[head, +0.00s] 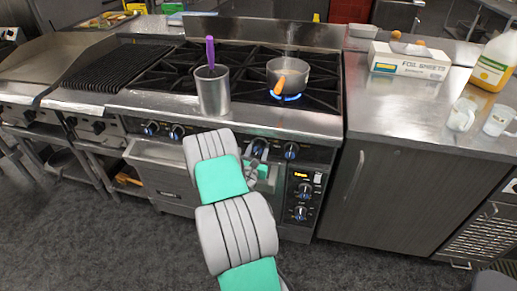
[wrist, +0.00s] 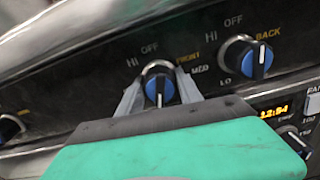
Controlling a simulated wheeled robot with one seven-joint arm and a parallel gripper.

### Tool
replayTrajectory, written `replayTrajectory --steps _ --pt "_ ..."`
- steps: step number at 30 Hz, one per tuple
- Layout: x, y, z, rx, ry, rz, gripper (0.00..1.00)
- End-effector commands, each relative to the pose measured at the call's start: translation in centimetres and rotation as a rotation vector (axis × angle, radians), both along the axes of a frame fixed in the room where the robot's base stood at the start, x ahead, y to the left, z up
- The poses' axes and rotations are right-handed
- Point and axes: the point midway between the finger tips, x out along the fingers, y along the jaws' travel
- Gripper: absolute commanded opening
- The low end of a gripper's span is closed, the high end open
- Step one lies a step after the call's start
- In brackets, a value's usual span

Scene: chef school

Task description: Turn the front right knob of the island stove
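The island stove (head: 233,120) has a row of black and blue knobs along its front panel. The knob labelled FRONT (wrist: 158,84) is in the middle of the wrist view, with HI, OFF and MED printed around it. My gripper (wrist: 158,92) has one finger on each side of this knob; the fingers look apart, and firm contact cannot be seen. In the head view my gripper (head: 256,163) is at the panel and partly covers the knob. A blue flame (head: 287,97) burns under a saucepan (head: 290,74) on the right front burner.
The knob labelled BACK (wrist: 247,59) is close to the right. A metal pot (head: 212,94) with a purple handle stands on the stove's front edge. A grill (head: 112,64) is at left. A counter (head: 400,110) with a foil box (head: 409,61) is at right.

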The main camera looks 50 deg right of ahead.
Motion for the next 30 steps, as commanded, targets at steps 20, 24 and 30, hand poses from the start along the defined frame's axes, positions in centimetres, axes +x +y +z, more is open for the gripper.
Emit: replayTrajectory --steps 20,24,30 --pt "-0.8 2.2 -0.3 0.001 0.004 0.003 0.63" --pt "-2.1 5.3 -0.3 0.0 0.003 0.005 0.63" --pt "-2.9 6.9 -0.2 -0.001 -0.001 0.002 0.63"
